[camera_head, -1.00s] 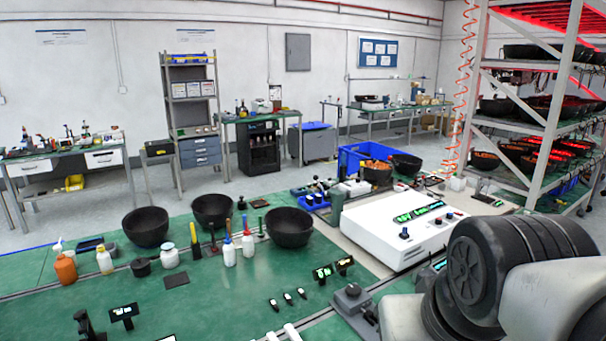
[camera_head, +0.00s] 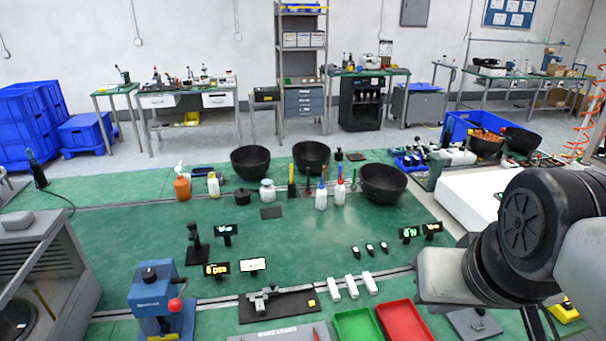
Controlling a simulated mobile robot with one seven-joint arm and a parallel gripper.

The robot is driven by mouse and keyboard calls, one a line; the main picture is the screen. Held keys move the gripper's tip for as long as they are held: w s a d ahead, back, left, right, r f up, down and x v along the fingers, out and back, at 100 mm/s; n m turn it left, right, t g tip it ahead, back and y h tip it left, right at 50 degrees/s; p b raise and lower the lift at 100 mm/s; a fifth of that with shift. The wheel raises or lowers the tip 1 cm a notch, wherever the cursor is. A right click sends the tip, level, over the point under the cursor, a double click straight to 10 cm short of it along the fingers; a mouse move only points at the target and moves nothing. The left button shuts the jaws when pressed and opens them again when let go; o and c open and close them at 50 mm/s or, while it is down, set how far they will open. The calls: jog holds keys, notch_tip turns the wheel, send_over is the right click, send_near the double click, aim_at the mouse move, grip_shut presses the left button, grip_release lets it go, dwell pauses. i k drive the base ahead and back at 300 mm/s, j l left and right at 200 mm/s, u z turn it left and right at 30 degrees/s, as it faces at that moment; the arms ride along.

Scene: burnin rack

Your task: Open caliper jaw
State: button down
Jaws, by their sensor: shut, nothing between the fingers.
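What looks like the caliper (camera_head: 262,300) is a small grey metal tool with a bar. It lies on a black mat (camera_head: 290,309) with a yellow tag, at the near middle of the green bench. It is too small here to tell whether its jaw is open or shut. My arm comes in at the right edge, with a black round joint and grey links, well to the right of the caliper. My gripper does not show in this view.
Left of the caliper stands a blue press (camera_head: 152,297) with a red knob. A green tray (camera_head: 357,325) and a red tray (camera_head: 404,320) lie to its right. White blocks (camera_head: 352,287) and small displays (camera_head: 252,265) are close behind.

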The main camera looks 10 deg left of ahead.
aim_at(273, 289)
jog(key=u, duration=1.05)
jog(key=k+l, duration=0.1)
jog(key=i+j+z, duration=0.1)
jog(key=z, duration=1.25)
jog(key=k+j+z, duration=0.35)
jog(key=j, duration=0.4)
jog(key=k+j+z, duration=0.35)
jog(key=k+j, duration=0.25)
jog(key=k, duration=0.1)
